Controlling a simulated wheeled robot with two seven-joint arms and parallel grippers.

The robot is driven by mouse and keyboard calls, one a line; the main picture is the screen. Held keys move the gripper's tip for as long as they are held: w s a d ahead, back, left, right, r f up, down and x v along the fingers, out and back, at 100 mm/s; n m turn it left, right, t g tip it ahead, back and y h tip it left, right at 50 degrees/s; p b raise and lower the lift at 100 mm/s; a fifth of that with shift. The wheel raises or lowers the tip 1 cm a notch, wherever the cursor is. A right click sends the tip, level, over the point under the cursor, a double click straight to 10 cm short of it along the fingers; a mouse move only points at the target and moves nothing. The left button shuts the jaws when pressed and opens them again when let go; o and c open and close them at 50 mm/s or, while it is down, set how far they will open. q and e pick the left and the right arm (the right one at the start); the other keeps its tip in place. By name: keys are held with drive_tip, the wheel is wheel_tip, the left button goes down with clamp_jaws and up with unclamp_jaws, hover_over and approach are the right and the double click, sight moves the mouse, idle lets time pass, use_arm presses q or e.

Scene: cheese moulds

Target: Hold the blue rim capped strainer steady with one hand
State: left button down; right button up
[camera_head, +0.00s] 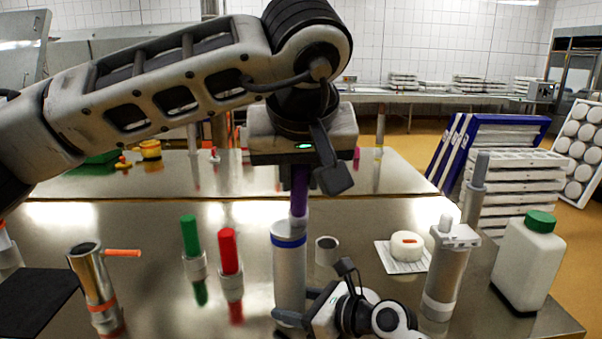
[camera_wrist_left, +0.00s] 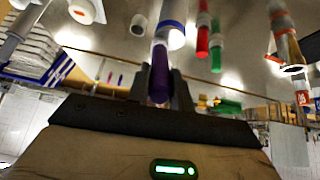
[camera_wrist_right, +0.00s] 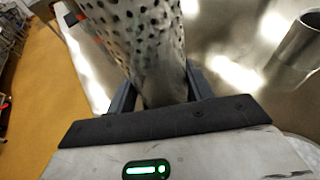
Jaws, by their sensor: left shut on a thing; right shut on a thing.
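The blue-rimmed strainer (camera_head: 289,275) stands upright on the steel table in the head view. Its perforated metal wall (camera_wrist_right: 135,35) fills the right wrist view between the fingers. My right gripper (camera_head: 295,318) is shut on its lower part. My left gripper (camera_head: 300,178) is above it, shut on the purple handle (camera_head: 299,200), which is upright over the strainer's mouth. The handle's pale lower end meets the blue rim (camera_wrist_left: 172,24); how far it goes inside is hidden. The purple handle also shows between the fingers in the left wrist view (camera_wrist_left: 160,78).
Green (camera_head: 190,236) and red (camera_head: 228,250) handled pieces stand left of the strainer. A metal tube (camera_head: 92,275) stands farther left. A small cup (camera_head: 327,250), white cheese (camera_head: 407,246), tall cylinder (camera_head: 446,270) and green-capped bottle (camera_head: 530,262) are to the right.

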use_arm(q)
drive_tip(key=a+r, duration=0.4)
drive_tip(key=r, duration=0.4)
drive_tip(key=shift+s+a, duration=0.15)
drive_tip(key=shift+a, duration=0.2)
idle(0.3)
drive_tip(key=shift+r, duration=0.1)
idle(0.7)
use_arm(e)
drive_tip(key=o, duration=0.8)
drive_tip(key=shift+o, duration=0.2)
